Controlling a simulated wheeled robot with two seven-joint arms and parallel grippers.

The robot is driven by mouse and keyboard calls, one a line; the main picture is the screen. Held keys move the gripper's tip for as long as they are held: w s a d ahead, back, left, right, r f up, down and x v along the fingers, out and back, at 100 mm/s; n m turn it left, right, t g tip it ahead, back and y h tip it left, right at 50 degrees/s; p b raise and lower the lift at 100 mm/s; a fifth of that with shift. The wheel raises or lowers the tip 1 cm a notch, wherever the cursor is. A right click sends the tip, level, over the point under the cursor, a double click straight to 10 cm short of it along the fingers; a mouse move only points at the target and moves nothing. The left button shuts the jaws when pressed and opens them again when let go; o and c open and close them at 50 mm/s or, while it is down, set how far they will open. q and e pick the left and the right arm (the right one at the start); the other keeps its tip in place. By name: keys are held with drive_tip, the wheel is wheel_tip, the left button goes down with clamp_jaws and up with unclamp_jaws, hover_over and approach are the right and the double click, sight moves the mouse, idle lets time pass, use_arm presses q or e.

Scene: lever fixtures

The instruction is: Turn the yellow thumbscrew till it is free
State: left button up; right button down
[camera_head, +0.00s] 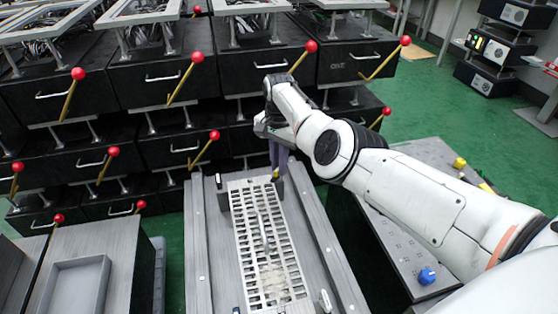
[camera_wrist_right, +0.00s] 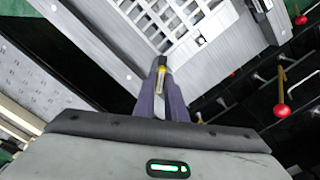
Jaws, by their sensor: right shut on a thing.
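The yellow thumbscrew (camera_head: 276,174) is at the far right corner of the white slotted grid plate (camera_head: 238,240), and only a small bit of it shows in the head view. My right gripper (camera_head: 279,165) reaches down to it from above. In the right wrist view the yellow thumbscrew (camera_wrist_right: 160,80) sits between the purple fingertips of my right gripper (camera_wrist_right: 161,82), which are shut on it. A dark part shows at its far end. The fingers hide its sides. My left gripper is in neither view.
The grid plate lies on a grey bench (camera_head: 203,285). Black drawer units with red-ball levers (camera_head: 197,57) stand behind. At the right, a grey panel (camera_head: 400,240) carries a blue knob (camera_head: 427,276) and a yellow knob (camera_head: 460,162). My right arm passes over this panel.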

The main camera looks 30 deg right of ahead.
drive_tip(key=n, duration=0.4)
drive_tip(key=shift+n+p, duration=0.3)
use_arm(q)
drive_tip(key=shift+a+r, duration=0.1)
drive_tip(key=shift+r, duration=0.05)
use_arm(e)
drive_tip(key=n, duration=0.5)
drive_tip(key=shift+n, duration=0.3)
drive_tip(key=c, duration=1.8)
unclamp_jaws()
